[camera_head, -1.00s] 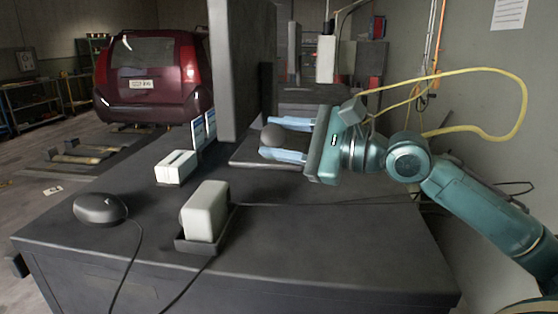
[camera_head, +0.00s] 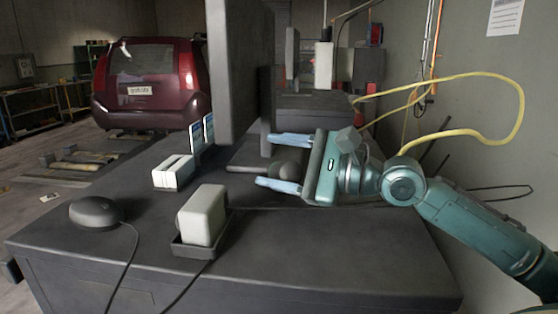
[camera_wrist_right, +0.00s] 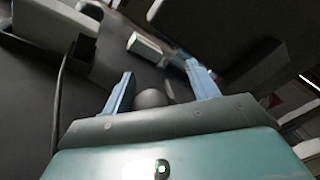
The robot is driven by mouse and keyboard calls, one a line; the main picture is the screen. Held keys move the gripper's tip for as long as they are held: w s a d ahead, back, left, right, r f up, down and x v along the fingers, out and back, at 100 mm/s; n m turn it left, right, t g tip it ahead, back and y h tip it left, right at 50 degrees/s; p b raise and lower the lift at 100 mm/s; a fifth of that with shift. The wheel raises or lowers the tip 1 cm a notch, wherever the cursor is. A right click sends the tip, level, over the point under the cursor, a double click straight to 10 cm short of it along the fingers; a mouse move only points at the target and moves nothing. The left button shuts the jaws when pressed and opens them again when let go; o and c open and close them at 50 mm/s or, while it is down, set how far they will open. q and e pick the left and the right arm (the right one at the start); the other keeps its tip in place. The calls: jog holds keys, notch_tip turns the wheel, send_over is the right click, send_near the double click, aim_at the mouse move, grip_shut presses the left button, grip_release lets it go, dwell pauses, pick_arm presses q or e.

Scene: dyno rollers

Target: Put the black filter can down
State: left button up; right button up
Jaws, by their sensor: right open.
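The black filter can (camera_head: 288,168) shows as a dark rounded shape between the blue fingers of my right gripper (camera_head: 264,160), close to the palm. The fingers are spread, with a gap beside the can. The can appears to stand on the dark desk (camera_head: 330,245), though its base is hidden by the lower finger. In the right wrist view the can (camera_wrist_right: 150,97) sits between the open fingers (camera_wrist_right: 159,69), nearer the left one. My left gripper is not in view.
A large dark upright panel (camera_head: 238,75) stands just left of the fingertips. A white box (camera_head: 174,172), a pale block (camera_head: 204,215) in a black tray (camera_head: 197,249), and a black domed device (camera_head: 96,212) with a cable are on the desk. The front right desk area is clear.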

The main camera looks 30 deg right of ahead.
jog(key=shift+r, duration=0.15)
jog(key=shift+s+d+f+b, duration=0.2)
jog(key=shift+s+d+b, duration=0.05)
jog(key=shift+b, duration=0.1)
jog(key=shift+s+d+f+b, duration=0.1)
jog(key=shift+s+d+b, duration=0.45)
jog(key=shift+b, duration=0.1)
jog(key=b+v, duration=0.1)
jog(key=v, duration=0.3)
jog(key=b+v, duration=0.1)
jog(key=v, duration=0.3)
jog(key=shift+s+d+r, duration=0.1)
jog(key=shift+s+r, duration=0.1)
jog(key=shift+s, duration=0.15)
jog(key=shift+s+d+b, duration=0.3)
jog(key=shift+s, duration=0.15)
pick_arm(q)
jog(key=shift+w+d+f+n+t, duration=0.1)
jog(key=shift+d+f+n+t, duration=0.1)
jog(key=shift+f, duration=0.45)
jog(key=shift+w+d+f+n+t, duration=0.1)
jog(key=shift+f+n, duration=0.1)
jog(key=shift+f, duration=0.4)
